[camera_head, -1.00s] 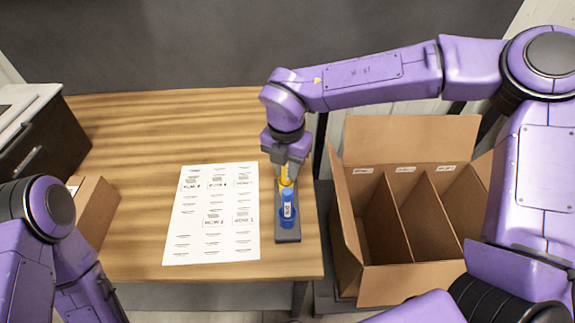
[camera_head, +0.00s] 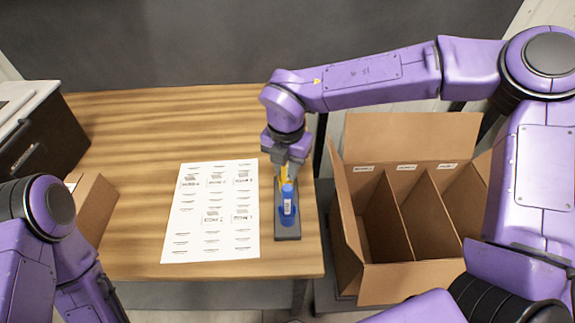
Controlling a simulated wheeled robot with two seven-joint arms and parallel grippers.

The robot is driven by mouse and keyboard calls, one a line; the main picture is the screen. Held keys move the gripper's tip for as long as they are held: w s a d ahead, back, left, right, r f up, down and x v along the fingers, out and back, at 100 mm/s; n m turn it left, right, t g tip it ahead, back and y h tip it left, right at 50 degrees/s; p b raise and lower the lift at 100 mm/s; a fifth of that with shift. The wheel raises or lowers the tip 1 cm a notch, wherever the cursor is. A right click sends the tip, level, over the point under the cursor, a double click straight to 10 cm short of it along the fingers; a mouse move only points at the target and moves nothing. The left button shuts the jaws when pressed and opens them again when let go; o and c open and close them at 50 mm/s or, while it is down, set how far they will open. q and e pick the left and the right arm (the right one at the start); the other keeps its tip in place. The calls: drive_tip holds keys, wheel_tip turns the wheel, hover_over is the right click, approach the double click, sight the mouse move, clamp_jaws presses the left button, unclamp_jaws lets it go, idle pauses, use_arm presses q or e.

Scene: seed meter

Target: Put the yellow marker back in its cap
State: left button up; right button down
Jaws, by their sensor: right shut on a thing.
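The yellow marker (camera_head: 285,173) shows as a small yellow piece between the fingers of my right gripper (camera_head: 285,165), which is shut on it. A blue marker (camera_head: 288,205) with a white label stands upright in a dark grey holder (camera_head: 288,236), in front of the gripper. The blue marker hides the lower part of the yellow one, so I cannot tell whether its tip is in a cap. The yellow cap does not show clearly. My left arm shows at the lower left, but its gripper is out of view.
A printed paper sheet (camera_head: 212,225) lies left of the holder on the wooden table (camera_head: 130,235). An open cardboard box (camera_head: 410,285) with dividers stands right of the table. A smaller box (camera_head: 95,205) and a dark machine (camera_head: 45,140) are at the left.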

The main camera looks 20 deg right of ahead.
drive_tip(key=shift+f, duration=0.1)
drive_tip(key=c, duration=0.9)
unclamp_jaws()
drive_tip(key=shift+o, duration=0.2)
wheel_tip(320, 180, up, 11)
drive_tip(key=shift+f+b, duration=0.2)
drive_tip(key=shift+b, duration=0.55)
